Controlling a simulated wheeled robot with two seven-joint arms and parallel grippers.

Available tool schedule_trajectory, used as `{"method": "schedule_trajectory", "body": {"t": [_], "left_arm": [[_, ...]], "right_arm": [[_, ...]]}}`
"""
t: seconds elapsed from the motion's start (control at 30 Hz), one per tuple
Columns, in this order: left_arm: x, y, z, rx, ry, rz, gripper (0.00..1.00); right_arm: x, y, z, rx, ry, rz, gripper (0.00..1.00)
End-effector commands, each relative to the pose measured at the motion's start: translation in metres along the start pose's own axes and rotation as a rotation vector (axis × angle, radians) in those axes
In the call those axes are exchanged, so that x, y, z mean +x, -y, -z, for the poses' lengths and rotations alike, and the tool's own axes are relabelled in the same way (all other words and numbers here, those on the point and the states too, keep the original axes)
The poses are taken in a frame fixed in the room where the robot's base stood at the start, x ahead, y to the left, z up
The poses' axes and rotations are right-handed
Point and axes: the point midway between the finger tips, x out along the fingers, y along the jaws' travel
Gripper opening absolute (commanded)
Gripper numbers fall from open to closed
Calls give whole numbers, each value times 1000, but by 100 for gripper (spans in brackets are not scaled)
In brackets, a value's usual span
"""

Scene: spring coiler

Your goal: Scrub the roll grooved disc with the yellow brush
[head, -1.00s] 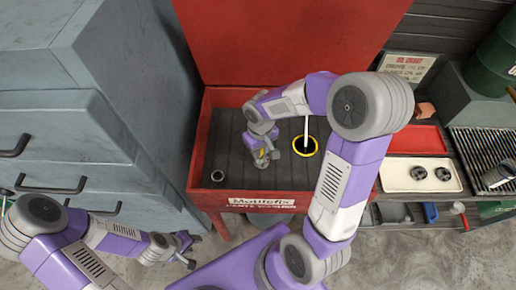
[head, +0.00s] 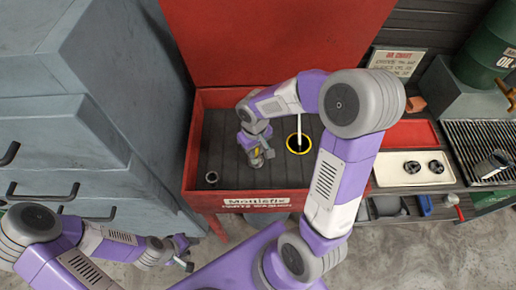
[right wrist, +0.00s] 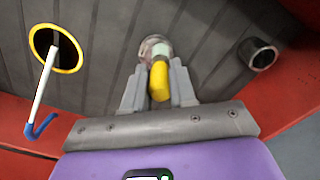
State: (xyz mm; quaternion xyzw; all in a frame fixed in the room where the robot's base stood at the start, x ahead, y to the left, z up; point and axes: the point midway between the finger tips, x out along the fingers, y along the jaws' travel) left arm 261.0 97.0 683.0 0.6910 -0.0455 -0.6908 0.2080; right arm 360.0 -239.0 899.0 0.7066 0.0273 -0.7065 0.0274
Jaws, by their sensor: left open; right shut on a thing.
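My right gripper (head: 260,157) reaches down into the red parts washer (head: 226,199). It is shut on the yellow brush (right wrist: 159,82), with the yellow handle between its fingers in the right wrist view. Past the handle is a pale section and a blurred pinkish round end (right wrist: 153,47) close to the ribbed floor; I cannot tell whether this is only the bristles or also a disc under them. Two dark discs (head: 412,167) (head: 436,166) lie on a white tray (head: 398,180) at the right. My left gripper (head: 184,256) is open and empty, outside the washer.
A grey hollow ring (head: 211,178) stands on the washer floor at the left. A yellow-rimmed black hole (head: 298,151) lies to the right of the right gripper, with a white blue-tipped tube (right wrist: 43,95) over it. Grey drawers (head: 75,130) stand left.

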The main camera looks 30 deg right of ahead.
Motion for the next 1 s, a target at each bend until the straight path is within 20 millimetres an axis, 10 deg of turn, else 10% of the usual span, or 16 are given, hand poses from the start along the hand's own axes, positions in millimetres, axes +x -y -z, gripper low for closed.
{"method": "schedule_trajectory", "body": {"t": [1.0], "left_arm": [[-1, 0, 0, 0, 0, 0, 43]], "right_arm": [[-1, -12, -9, 1, 1, 0, 0]]}}
